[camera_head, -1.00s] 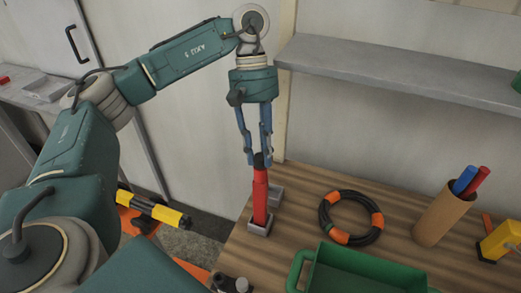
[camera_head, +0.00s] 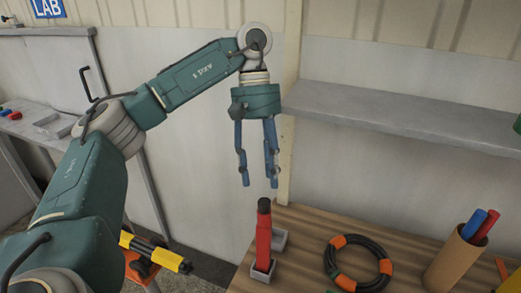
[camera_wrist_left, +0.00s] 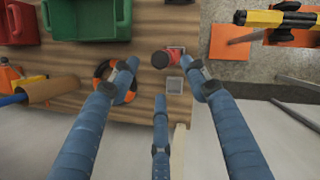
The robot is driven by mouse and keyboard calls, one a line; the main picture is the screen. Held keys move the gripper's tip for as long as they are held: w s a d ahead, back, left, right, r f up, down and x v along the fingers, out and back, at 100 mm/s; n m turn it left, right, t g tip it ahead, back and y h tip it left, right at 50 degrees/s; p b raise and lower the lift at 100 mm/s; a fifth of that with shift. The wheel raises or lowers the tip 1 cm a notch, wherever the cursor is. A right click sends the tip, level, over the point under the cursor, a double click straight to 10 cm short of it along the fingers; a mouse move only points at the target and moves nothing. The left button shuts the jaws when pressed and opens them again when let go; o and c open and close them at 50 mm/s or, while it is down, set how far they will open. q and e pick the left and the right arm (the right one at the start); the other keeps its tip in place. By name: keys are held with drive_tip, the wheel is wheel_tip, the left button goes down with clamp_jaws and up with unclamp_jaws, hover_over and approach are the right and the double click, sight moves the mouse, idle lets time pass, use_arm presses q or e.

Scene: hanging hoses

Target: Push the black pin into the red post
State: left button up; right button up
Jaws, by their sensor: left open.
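The red post (camera_head: 263,243) stands upright in a grey base on the wooden table. The black pin (camera_head: 264,205) sits in the top of the post, with its dark end showing above the red. My left gripper (camera_head: 259,181) is open and empty just above the pin, pointing down, with a gap between fingertips and pin. In the left wrist view the pin's round black top (camera_wrist_left: 160,60) shows between the spread fingers (camera_wrist_left: 162,72), with the post partly hidden beneath it. My right gripper is not in view.
A black hose ring with orange bands (camera_head: 358,263) lies right of the post. A cardboard cup (camera_head: 452,262) holds blue and red rods. A grey shelf (camera_head: 400,110) runs along the wall at right. A green bin (camera_wrist_left: 87,20) shows in the wrist view.

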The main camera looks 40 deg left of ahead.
use_arm(q)
drive_tip(key=shift+v, duration=2.95)
